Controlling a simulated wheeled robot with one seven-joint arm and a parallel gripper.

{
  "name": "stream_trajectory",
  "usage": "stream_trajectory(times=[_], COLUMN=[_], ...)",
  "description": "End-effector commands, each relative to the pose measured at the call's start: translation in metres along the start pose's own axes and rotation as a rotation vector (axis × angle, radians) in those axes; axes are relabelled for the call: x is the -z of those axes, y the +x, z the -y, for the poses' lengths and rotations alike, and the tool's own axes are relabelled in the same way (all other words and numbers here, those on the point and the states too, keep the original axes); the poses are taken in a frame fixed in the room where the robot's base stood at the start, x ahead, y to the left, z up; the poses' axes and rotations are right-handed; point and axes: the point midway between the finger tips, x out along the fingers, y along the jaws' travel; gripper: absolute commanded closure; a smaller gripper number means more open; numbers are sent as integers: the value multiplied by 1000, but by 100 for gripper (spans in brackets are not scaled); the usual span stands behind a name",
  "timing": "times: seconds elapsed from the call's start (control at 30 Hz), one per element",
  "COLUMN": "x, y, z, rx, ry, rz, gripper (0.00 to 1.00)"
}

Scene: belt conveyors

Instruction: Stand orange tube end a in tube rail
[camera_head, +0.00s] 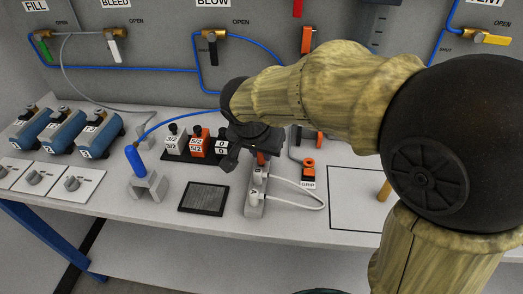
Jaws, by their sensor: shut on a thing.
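My gripper (248,152) is above the middle of the bench, pointing down. A small orange piece (261,158) shows at its fingers; I take it for the orange tube end, mostly hidden by the fingers. Just below is a narrow grey rail (256,205) with white labels A and B. The orange piece is over or at the rail's far part, near label B; I cannot tell whether it is seated. A pale tube (318,196) loops out to the right from the rail.
A dark mesh pad (204,198) lies left of the rail. Labelled white and orange blocks (199,145) stand behind. An orange-topped GRIP fitting (308,168) is at right. A black-outlined square (355,200) is clear inside.

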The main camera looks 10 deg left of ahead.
Motion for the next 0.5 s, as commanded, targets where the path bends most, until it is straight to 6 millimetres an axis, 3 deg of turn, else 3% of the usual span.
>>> stream_trajectory(times=[0.5], x=[-2], y=[4], z=[0], rx=[0], ry=[0], rz=[0], gripper=[100])
